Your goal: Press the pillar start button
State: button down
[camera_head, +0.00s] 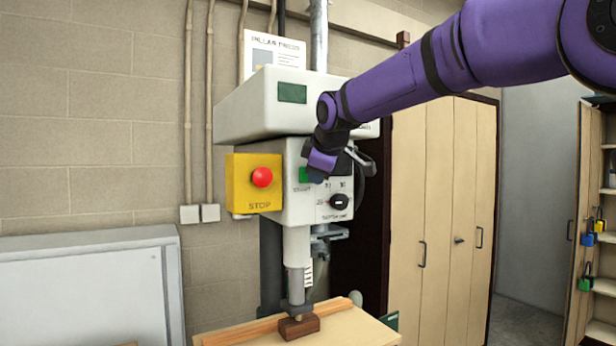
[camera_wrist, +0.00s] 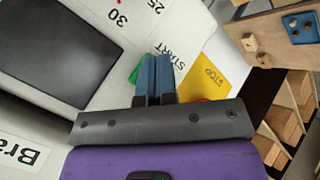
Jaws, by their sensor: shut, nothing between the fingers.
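The pillar press (camera_head: 262,108) is a white machine against the brick wall. Its green start button (camera_head: 304,174) is on the front, above the label START, and is partly covered by my gripper (camera_head: 317,177). In the wrist view the green button (camera_wrist: 136,74) shows at the left edge of my shut, blue-tipped fingers (camera_wrist: 156,62), mostly hidden behind them. The fingers hold nothing. The fingertips are right in front of or at the button; I cannot tell whether they touch it or whether it is pushed in.
A red stop button (camera_head: 262,177) on a yellow box (camera_head: 240,193) is just left of the start button. A black knob (camera_head: 339,202) is below right. A wooden block (camera_head: 299,327) lies under the spindle. Tall wooden cabinets (camera_head: 436,200) stand at the right.

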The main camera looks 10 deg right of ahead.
jog(key=shift+w+a, duration=0.15)
jog(key=shift+w, duration=0.3)
dwell(0.9)
jog(key=shift+s, duration=0.1)
jog(key=shift+s+d, duration=0.25)
jog(key=shift+s, duration=0.5)
jog(key=shift+s, duration=0.1)
jog(key=shift+s+d, duration=0.25)
jog(key=shift+s, duration=0.5)
jog(key=shift+s+d, duration=0.3)
jog(key=shift+s, duration=0.5)
jog(key=shift+s+d, duration=0.25)
jog(key=shift+s, duration=0.5)
jog(key=s+d+f+m+g, duration=0.1)
jog(key=s+d+f+m, duration=0.2)
jog(key=s, duration=0.8)
jog(key=s+d+f+m+g, duration=0.1)
jog(key=s+d+f+m, duration=0.3)
jog(key=s, duration=0.7)
jog(key=s+d+f+m+g+h, duration=0.1)
jog(key=s+d+f+m, duration=0.3)
jog(key=s+f, duration=0.6)
jog(key=s+m, duration=0.1)
jog(key=m, duration=0.1)
jog(key=shift+s+d+f+m+g, duration=0.15)
jog(key=shift+s+f+m+g, duration=0.15)
jog(key=shift+s+g, duration=0.1)
